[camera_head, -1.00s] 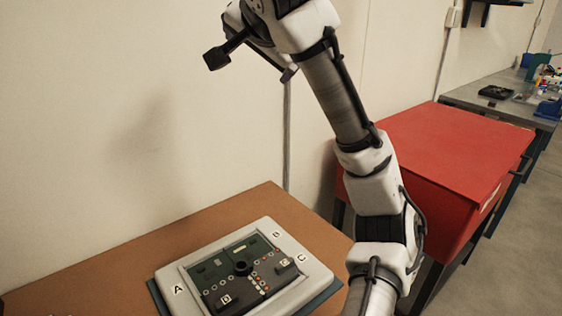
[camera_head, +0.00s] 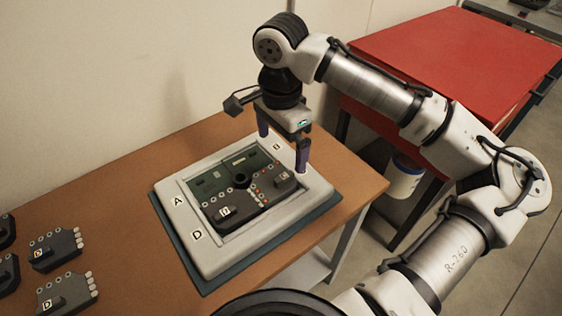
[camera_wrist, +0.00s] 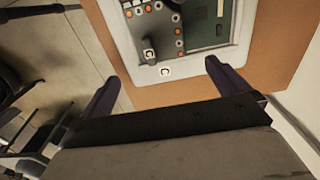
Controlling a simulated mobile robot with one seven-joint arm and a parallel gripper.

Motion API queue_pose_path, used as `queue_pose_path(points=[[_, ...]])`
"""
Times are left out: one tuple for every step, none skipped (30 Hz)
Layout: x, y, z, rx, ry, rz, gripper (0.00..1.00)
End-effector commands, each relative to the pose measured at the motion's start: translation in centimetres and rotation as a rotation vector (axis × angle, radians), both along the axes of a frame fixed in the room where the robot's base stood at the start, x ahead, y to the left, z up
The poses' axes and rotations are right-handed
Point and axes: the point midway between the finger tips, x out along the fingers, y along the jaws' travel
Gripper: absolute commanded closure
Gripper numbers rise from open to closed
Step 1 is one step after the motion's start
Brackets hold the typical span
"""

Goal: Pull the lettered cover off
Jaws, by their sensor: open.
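A dark cover with a raised block lettered D (camera_head: 225,212) sits at the near left inside a white frame (camera_head: 207,258). A second dark cover lettered C (camera_head: 283,178) sits at the right; its block also shows in the wrist view (camera_wrist: 149,54). The frame carries letters at its corners. A green circuit board (camera_head: 212,181) shows bare beside the covers. My gripper (camera_head: 283,143) is open and empty, pointing down near the frame's far right side. In the wrist view my gripper's (camera_wrist: 163,80) fingers are wide apart, with the frame's C label between them.
Several similar dark lettered parts (camera_head: 55,249) lie loose at the table's left. The brown table (camera_head: 130,175) has free room between them and the frame. A red cabinet (camera_head: 440,70) and a white bucket (camera_head: 403,178) stand to the right.

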Motion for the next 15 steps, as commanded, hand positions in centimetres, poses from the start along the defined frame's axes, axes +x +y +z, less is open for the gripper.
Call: queue_pose_path(points=[[-0.1,0.0,-1.0,0.0,0.002,0.001,0.0],[-0.1,0.0,-1.6,0.0,0.002,0.001,0.0],[0.0,0.0,-2.4,-0.001,0.002,0.001,0.0],[-0.1,0.0,-3.0,0.0,0.001,0.001,0.0],[-0.1,0.0,-3.6,0.0,0.001,0.001,0.0],[0.0,0.0,-4.3,-0.001,0.001,0.0,0.0],[0.0,0.0,-4.8,0.0,0.001,0.0,0.0],[0.0,0.0,-5.3,0.0,0.0,0.0,0.0],[0.0,0.0,-6.0,-0.001,0.001,0.001,0.0],[-0.1,0.0,-6.4,0.0,0.0,0.001,0.0],[0.0,0.0,-6.8,0.0,0.0,0.001,0.0],[0.0,0.0,-7.3,-0.001,-0.001,0.001,0.0],[0.0,0.0,-7.6,0.0,-0.001,0.001,0.0],[0.0,0.0,-7.9,0.001,-0.001,0.001,0.0],[0.0,0.0,-8.3,0.0,-0.001,0.001,0.0]])
